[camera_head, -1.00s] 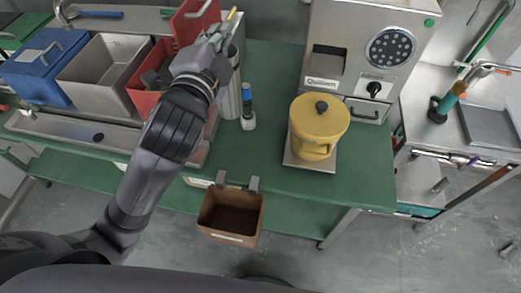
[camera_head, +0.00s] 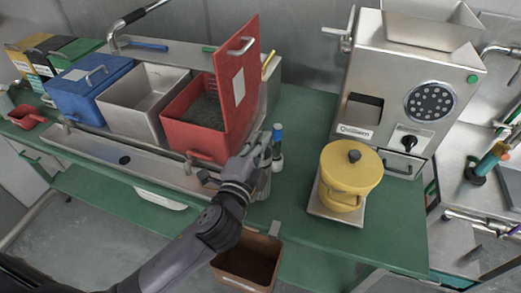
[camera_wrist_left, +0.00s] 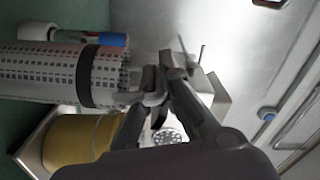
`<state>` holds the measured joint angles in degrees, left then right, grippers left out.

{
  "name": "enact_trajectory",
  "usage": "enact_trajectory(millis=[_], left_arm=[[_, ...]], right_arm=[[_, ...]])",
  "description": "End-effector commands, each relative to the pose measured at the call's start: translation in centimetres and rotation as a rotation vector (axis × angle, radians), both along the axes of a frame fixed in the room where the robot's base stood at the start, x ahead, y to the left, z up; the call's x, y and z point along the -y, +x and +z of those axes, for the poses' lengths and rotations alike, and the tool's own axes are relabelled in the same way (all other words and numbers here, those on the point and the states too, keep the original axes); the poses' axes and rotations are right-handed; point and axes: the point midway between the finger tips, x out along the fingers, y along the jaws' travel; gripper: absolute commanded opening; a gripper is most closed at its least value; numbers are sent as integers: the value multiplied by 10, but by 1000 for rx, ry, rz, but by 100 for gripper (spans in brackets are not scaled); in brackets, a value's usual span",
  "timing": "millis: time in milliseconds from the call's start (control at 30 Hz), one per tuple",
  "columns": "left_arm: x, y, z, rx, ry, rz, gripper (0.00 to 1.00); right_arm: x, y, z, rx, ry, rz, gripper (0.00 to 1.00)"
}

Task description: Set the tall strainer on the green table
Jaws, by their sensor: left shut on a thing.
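The tall strainer is a perforated metal cylinder; in the left wrist view (camera_wrist_left: 45,68) it lies across the left side, with a dark band near its end. My left gripper (camera_wrist_left: 150,88) is shut on that end. There the strainer (camera_head: 264,180) is mostly hidden by the gripper. I cannot tell whether its base touches the table. My right gripper is not in view.
A small blue-capped bottle (camera_head: 277,145) stands close beside the strainer. A yellow container (camera_head: 350,175) sits on a scale in front of the steel grinder (camera_head: 410,85). The red bin (camera_head: 195,125) has its lid up. A brown box (camera_head: 247,265) hangs at the table front.

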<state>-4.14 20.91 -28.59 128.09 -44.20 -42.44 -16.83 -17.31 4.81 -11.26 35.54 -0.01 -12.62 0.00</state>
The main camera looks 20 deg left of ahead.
Motion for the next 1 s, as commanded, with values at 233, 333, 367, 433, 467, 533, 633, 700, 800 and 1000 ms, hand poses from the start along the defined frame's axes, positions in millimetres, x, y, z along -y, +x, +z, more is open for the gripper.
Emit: enact_trajectory(millis=[233,333,367,433,467,533,633,700,800,1000], left_arm=[[0,0,-20,0,0,-1,0],[0,0,-20,1,0,-1,0],[0,0,-20,1,0,-1,0],[0,0,-20,1,0,-1,0],[0,0,-21,0,0,0,0],[0,0,-24,0,0,0,0],[0,0,-23,0,0,0,11],[0,0,-23,0,0,0,16],[0,0,-23,0,1,0,23],[0,0,-23,0,1,0,26]], right_arm=[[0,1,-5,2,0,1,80],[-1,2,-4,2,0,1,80],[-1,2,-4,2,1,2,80],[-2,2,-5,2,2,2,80],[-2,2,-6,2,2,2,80],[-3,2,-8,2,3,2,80],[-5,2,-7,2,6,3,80],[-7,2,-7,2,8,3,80],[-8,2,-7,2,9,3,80],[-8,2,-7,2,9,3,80]])
